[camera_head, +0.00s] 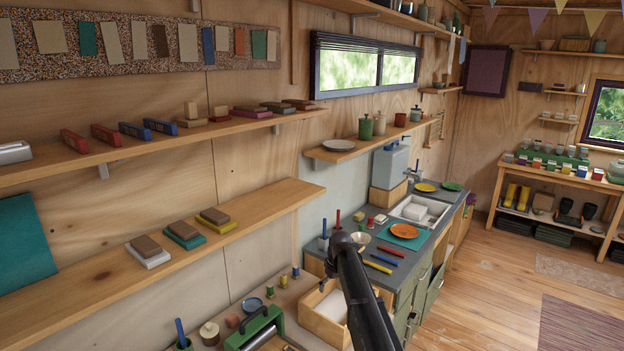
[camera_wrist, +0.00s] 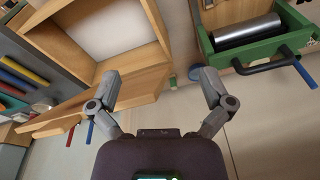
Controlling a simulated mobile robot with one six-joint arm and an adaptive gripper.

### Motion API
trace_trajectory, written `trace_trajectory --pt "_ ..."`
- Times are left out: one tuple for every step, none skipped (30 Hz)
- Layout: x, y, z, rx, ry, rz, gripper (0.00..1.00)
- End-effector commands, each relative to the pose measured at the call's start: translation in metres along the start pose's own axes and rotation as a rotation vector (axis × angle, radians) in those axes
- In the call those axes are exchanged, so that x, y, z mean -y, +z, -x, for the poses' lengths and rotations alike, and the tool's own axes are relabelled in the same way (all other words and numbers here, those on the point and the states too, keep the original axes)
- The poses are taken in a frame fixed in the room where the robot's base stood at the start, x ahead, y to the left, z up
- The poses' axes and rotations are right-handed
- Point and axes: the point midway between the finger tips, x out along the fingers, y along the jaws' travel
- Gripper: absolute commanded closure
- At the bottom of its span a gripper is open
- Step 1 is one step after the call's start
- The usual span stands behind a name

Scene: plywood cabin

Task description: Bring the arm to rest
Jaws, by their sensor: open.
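My gripper (camera_wrist: 160,88) is open and empty in the wrist view, its two grey fingers spread wide apart. In the head view my dark arm (camera_head: 358,290) rises from the bottom edge over the counter; I cannot make out the fingers there. In the wrist view a wooden box (camera_wrist: 155,58) lies beyond the left finger, and a green-framed device with a metal roller (camera_wrist: 247,30) lies beyond the right finger. Nothing is between the fingers. Whether the left finger touches the box cannot be told.
The wooden box (camera_head: 311,323) and green device (camera_head: 248,331) stand on the low bench left of my arm. Loaded shelves (camera_head: 150,262) line the left wall. Open floor (camera_head: 480,290) is at right.

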Motion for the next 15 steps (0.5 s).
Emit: trace_trajectory --pt "0.001 0.041 -0.005 0.011 0.011 -0.047 0.00" --pt "0.002 0.055 -0.006 0.016 0.014 -0.072 0.00" --pt "0.004 0.074 -0.007 0.025 0.018 -0.105 0.00" --pt "0.006 0.088 -0.008 0.030 0.022 -0.129 0.00" --pt "0.008 0.102 -0.009 0.036 0.026 -0.153 0.00" --pt "0.013 0.121 -0.011 0.042 0.030 -0.184 0.00" --pt "0.017 0.134 -0.012 0.047 0.033 -0.205 0.00" --pt "0.021 0.147 -0.014 0.052 0.036 -0.227 0.00" --pt "0.027 0.166 -0.015 0.060 0.041 -0.257 0.00" --pt "0.031 0.180 -0.017 0.066 0.045 -0.279 0.00" --pt "0.036 0.193 -0.018 0.071 0.048 -0.301 0.00" --pt "0.042 0.211 -0.019 0.078 0.053 -0.331 0.00" --pt "0.047 0.225 -0.021 0.082 0.057 -0.354 0.00" --pt "0.052 0.238 -0.022 0.087 0.060 -0.375 0.00" --pt "0.059 0.256 -0.024 0.094 0.066 -0.404 0.00"
